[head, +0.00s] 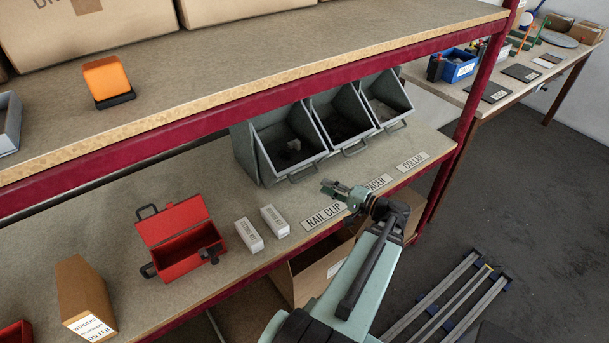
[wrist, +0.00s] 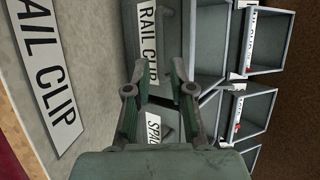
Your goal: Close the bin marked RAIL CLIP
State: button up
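The RAIL CLIP bin (head: 262,165) is the leftmost of three grey bins in the head view. It is tilted out, and its inside shows, with something small and pale in it. A handle (head: 303,174) is at its front. In the wrist view its front carries a RAIL CLIP label (wrist: 148,40), ahead of my gripper. A second RAIL CLIP label (head: 323,216) lies on the shelf, also at left in the wrist view (wrist: 48,78). My gripper (head: 338,190) is in front of the bins, fingers apart and empty in the wrist view (wrist: 158,78). Whether it touches the bin is unclear.
The middle bin (head: 343,128) and right bin (head: 388,97) also show their insides. Two white boxes (head: 249,235) and an open red toolbox (head: 178,245) stand left on this shelf. The upper shelf edge (head: 240,105) runs above. More grey bins (wrist: 278,38) show right in the wrist view.

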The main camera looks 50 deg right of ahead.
aim_at(305, 176)
jog(key=w, duration=0.3)
jog(key=w+p, duration=0.1)
jog(key=w, duration=0.2)
jog(key=w+p, duration=0.1)
jog(key=w, duration=0.2)
jog(key=shift+a+f, duration=0.15)
jog(key=shift+a, duration=0.1)
grip_shut()
